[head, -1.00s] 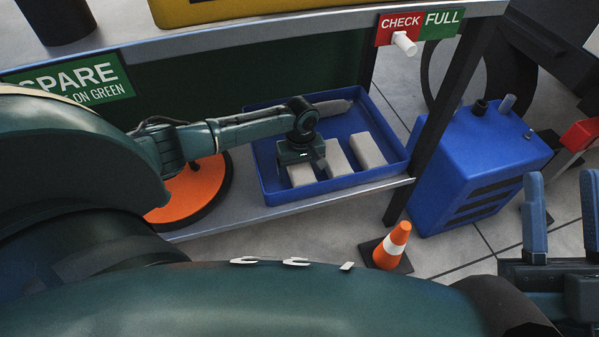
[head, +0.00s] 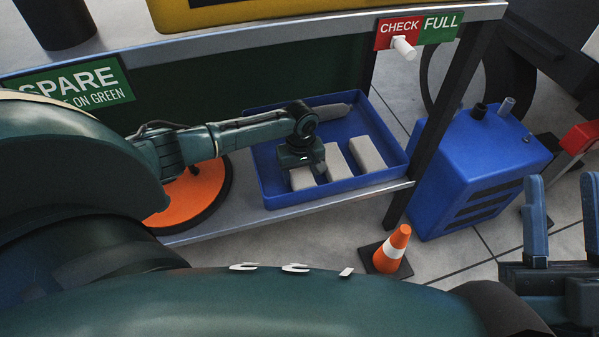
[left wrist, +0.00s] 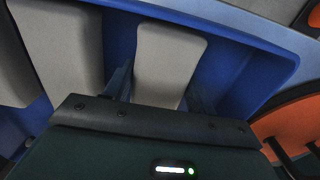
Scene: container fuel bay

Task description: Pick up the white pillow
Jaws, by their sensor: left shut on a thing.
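Several pale grey-white pillow-like blocks lie in a row in a blue tray (head: 268,190) on the lower shelf. My left gripper (head: 304,171) reaches down over the leftmost white pillow (head: 301,180) and is shut on it. In the left wrist view, this pillow (left wrist: 168,58) sits between the two fingers (left wrist: 158,98), its far end showing. The middle pillow (head: 337,163) and the right pillow (head: 368,154) lie beside it, free. In the head view the gripper hides part of the held pillow. My right gripper (head: 563,180) is at the right edge, open and empty.
A long grey piece (head: 333,110) lies along the tray's back. An orange disc (head: 193,190) stands left of the tray. A dark post (head: 428,135) rises right of it. A traffic cone (head: 392,248) and a blue box (head: 475,165) stand on the floor.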

